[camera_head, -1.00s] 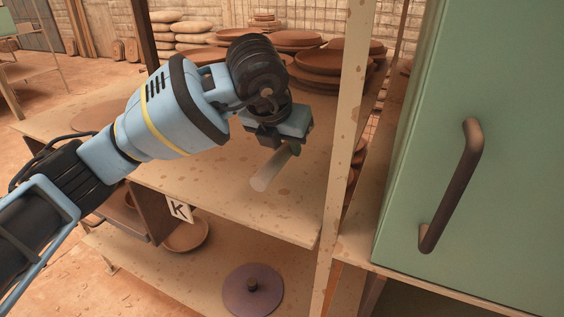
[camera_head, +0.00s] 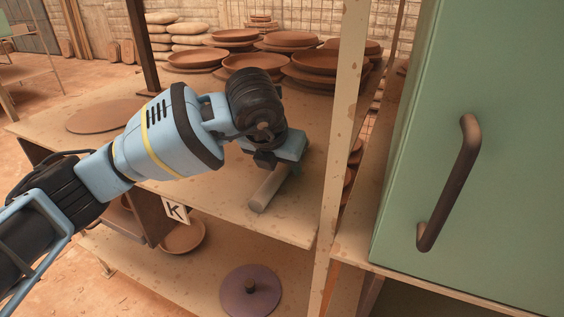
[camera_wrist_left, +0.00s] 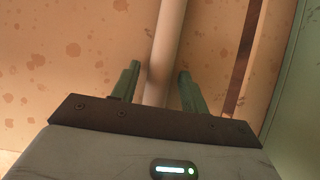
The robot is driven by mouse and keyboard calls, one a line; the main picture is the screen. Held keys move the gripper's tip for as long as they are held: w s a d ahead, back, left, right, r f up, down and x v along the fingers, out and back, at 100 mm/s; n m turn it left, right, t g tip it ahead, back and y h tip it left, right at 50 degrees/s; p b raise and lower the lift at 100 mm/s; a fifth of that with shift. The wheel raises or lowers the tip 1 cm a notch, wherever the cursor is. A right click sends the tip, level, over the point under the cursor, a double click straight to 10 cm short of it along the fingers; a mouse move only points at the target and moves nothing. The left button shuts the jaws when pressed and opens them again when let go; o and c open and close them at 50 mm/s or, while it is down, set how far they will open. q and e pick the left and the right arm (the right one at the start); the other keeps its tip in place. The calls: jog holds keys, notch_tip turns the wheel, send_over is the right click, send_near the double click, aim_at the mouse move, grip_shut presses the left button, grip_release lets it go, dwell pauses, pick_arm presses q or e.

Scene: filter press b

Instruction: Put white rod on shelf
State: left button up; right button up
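The white rod (camera_head: 267,189) looks pale grey and lies on the speckled shelf board (camera_head: 210,182), its near end close to the front edge. In the left wrist view the rod (camera_wrist_left: 163,55) runs between the two green fingers of my left gripper (camera_wrist_left: 160,85), with a gap on each side. My left gripper (camera_head: 288,165) is open, low over the board, around the rod but not clamped on it. In the head view its body hides the rod's far end. My right gripper is in neither view.
Stacked clay plates (camera_head: 255,62) fill the back of the shelf. A post (camera_head: 340,150) and a green cabinet door (camera_head: 460,90) with a dark handle (camera_head: 450,185) stand at right. A purple disc (camera_head: 250,285) lies below. The board's left part holds a flat disc (camera_head: 105,116).

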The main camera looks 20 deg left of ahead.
pick_arm(q)
jog(key=shift+r, duration=0.15)
jog(key=p+v, duration=0.1)
jog(key=v, duration=0.9)
jog(key=shift+s+r, duration=0.15)
jog(key=shift+r, duration=0.1)
jog(key=shift+s+r, duration=0.35)
jog(key=shift+r, duration=0.2)
